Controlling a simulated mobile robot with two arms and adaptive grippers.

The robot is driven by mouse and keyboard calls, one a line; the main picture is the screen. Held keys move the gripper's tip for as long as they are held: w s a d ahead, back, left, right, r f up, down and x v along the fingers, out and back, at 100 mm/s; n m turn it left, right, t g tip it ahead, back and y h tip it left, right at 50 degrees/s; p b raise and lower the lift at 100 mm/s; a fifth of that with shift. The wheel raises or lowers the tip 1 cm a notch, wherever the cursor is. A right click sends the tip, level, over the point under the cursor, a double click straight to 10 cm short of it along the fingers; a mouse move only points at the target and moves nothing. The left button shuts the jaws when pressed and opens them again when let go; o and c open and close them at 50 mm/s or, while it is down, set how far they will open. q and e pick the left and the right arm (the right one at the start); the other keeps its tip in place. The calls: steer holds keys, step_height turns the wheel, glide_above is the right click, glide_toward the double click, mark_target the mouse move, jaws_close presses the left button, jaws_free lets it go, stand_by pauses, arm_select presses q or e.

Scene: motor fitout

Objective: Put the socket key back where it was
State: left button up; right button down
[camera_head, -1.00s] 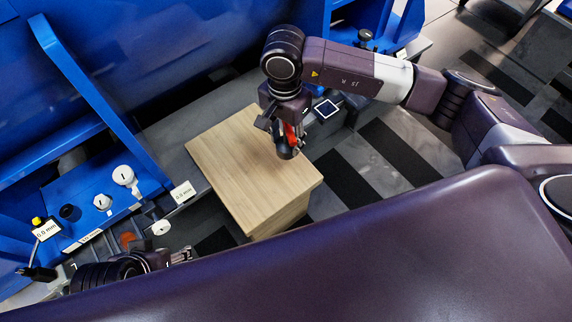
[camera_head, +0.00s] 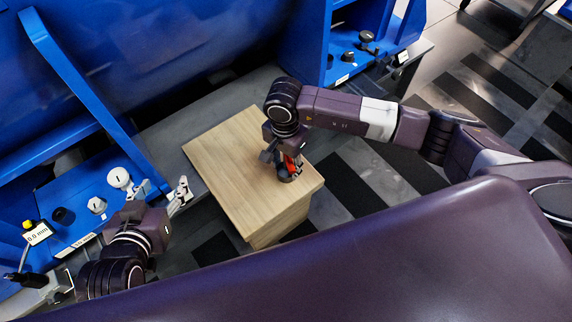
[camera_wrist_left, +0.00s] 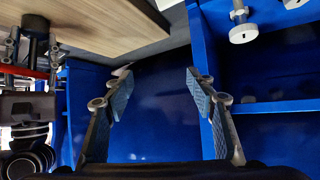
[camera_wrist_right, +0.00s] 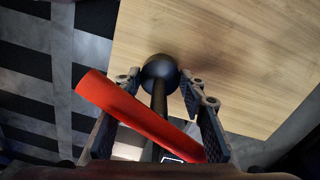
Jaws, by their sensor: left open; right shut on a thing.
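The socket key (camera_head: 290,166), with a red bar and a dark shaft with a round end, is in my right gripper (camera_head: 279,158). In the right wrist view the red bar (camera_wrist_right: 140,115) lies slanted across the jaws and the round end (camera_wrist_right: 159,71) points at the wooden top. My right gripper is shut on it. The round end is close over the wooden block (camera_head: 225,165); I cannot tell whether it touches. My left gripper (camera_head: 180,194) is open and empty, left of the block; its spread fingers show in the left wrist view (camera_wrist_left: 158,74).
A blue panel (camera_head: 85,215) with white knobs (camera_head: 119,178) stands at the left, close to my left gripper. Another blue housing (camera_head: 345,45) with dark knobs stands at the back right. The wooden top is otherwise clear.

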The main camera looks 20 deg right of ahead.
arm_select(q)
steer(key=shift+w+r, duration=0.15)
steer(key=shift+r, duration=0.05)
steer(key=shift+w+d+r+t, duration=0.15)
steer(key=shift+w+r+t, duration=0.05)
steer(key=shift+t, duration=0.1)
arm_select(e)
steer(key=c, duration=1.2)
jaws_free()
steer(key=shift+f, duration=0.1)
steer(key=shift+c, duration=0.2)
arm_select(q)
steer(key=shift+w+r, duration=0.1)
steer(key=shift+r, duration=0.05)
